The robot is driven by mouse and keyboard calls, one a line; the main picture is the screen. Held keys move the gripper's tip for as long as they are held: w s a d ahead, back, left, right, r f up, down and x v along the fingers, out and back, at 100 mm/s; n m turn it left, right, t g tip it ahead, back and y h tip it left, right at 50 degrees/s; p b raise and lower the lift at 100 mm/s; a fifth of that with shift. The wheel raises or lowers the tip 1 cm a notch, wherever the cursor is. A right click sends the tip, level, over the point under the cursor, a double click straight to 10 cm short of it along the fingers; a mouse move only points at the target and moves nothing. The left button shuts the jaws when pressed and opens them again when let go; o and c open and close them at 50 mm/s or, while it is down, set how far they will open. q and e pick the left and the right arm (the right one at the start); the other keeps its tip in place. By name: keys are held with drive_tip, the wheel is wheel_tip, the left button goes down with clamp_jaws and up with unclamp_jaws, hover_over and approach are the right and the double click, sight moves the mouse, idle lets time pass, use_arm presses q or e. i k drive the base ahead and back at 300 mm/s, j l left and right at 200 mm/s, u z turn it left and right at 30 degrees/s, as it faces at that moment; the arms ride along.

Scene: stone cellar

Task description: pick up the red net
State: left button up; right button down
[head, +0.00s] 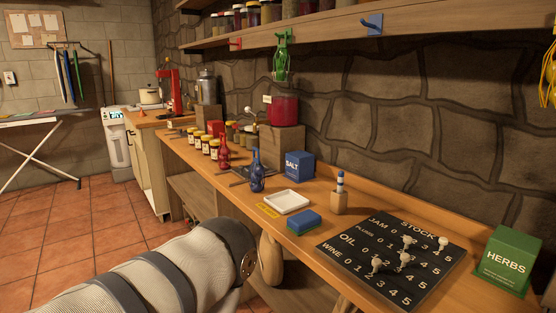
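The red net (223,154) is a bottle-shaped red thing standing on the wooden counter, among jars toward its left part. A similar blue net (257,172) stands a little nearer and to the right. A green net (282,58) hangs from a hook under the upper shelf. A pale padded arm of mine with dark bands comes in from the lower left, in front of the counter; its gripper is not in view. My other gripper is not in view either. Nothing is seen touching the red net.
A red hook (235,43) and a blue hook (372,22) on the shelf edge are bare. On the counter (365,205) are several jars, a salt box (299,165), a white tray (287,202), a blue sponge (304,221), a stock board (390,266) and a herbs box (507,261).

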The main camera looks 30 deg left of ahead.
sight(225, 151)
drive_tip(key=u, duration=1.3)
drive_tip(key=i+j+z, duration=0.1)
drive_tip(key=i+j, duration=0.2)
drive_tip(key=i+j+z, duration=0.15)
drive_tip(key=i+j, duration=0.2)
drive_tip(key=i+j+z, duration=0.1)
drive_tip(key=i+j, duration=0.2)
drive_tip(key=i+j+z, duration=0.1)
drive_tip(key=i+j, duration=0.2)
drive_tip(key=j, duration=0.2)
drive_tip(key=i+j+z, duration=0.15)
drive_tip(key=j, duration=0.25)
drive_tip(key=i+j+z, duration=0.1)
drive_tip(key=i+j, duration=0.25)
drive_tip(key=j, duration=0.1)
